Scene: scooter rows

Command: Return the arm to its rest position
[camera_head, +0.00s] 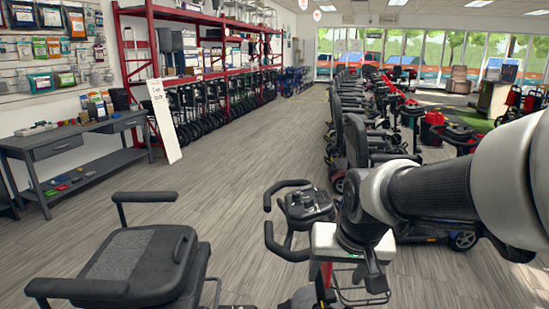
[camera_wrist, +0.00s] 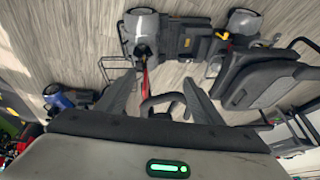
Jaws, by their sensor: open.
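My gripper (camera_wrist: 160,82) is open in the wrist view, with its two dark fingers apart and nothing between them. The hand's pale body with a green light fills the bottom of that view. In the head view my arm reaches in from the right, bent down at the wrist, and its pale hand (camera_head: 347,241) hangs over the front of a scooter. The fingertips are hard to make out there. The scooter's handlebar (camera_head: 308,205) is just left of the hand. It also shows behind the fingers in the wrist view (camera_wrist: 160,103); I cannot tell whether they touch.
The scooter's black seat (camera_head: 140,262) is at the lower left. A grey workbench (camera_head: 80,135) with small items stands at the left wall, beside a white sign (camera_head: 164,120). Parked scooters (camera_head: 357,140) line the right. The wooden floor aisle (camera_head: 235,150) between is clear.

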